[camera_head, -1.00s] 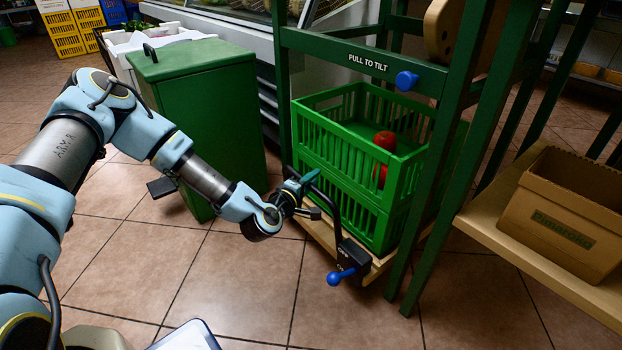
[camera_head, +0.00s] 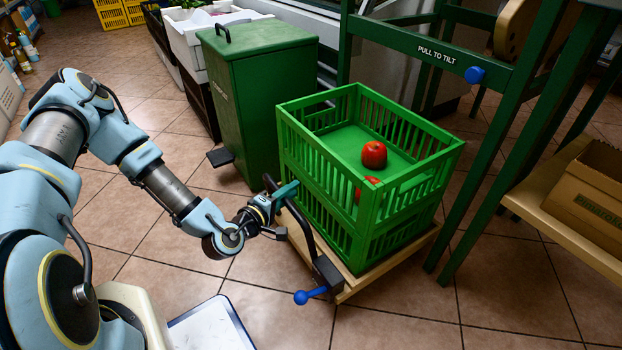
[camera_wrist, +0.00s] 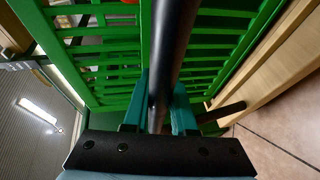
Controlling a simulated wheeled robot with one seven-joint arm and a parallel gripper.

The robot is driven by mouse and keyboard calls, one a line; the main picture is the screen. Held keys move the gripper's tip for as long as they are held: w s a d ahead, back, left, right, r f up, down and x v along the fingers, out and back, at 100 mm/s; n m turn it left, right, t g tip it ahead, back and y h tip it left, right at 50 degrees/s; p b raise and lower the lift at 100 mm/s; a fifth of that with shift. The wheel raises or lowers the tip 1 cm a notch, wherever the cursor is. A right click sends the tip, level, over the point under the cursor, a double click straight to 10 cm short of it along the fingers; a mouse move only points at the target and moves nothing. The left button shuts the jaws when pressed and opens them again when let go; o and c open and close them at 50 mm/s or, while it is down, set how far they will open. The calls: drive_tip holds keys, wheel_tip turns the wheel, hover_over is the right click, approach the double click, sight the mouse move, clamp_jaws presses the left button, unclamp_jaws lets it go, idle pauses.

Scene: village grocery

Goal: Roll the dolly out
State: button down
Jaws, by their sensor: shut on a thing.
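The dolly (camera_head: 392,262) is a low wooden platform on the tiled floor, with two stacked green crates (camera_head: 420,172) on it. A red tomato (camera_head: 374,154) lies in the upper crate, and more red shows below it through the slats. A black handle bar (camera_head: 299,222) rises at the dolly's near left side, with a blue-knobbed lever (camera_head: 309,296) at its foot. My gripper (camera_head: 285,192) is shut on the black bar. In the wrist view the bar (camera_wrist: 172,55) runs between the teal fingers (camera_wrist: 157,115), with the crate slats behind.
A green pedal bin (camera_head: 265,100) stands close behind the dolly on the left. A green frame labelled "PULL TO TILT" (camera_head: 436,54) stands to the right, beside a wooden shelf with a cardboard box (camera_head: 590,188). Floor (camera_head: 400,315) in front of the dolly is clear.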

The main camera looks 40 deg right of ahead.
drive_tip(key=shift+w+a, duration=0.1)
drive_tip(key=shift+a, duration=2.55)
drive_tip(key=c, duration=0.7)
unclamp_jaws()
drive_tip(key=shift+c, duration=0.2)
drive_tip(key=shift+a+p, duration=0.1)
drive_tip(key=shift+p, duration=0.2)
drive_tip(key=p+v, duration=0.2)
drive_tip(key=v, duration=0.8)
drive_tip(key=shift+a, duration=0.25)
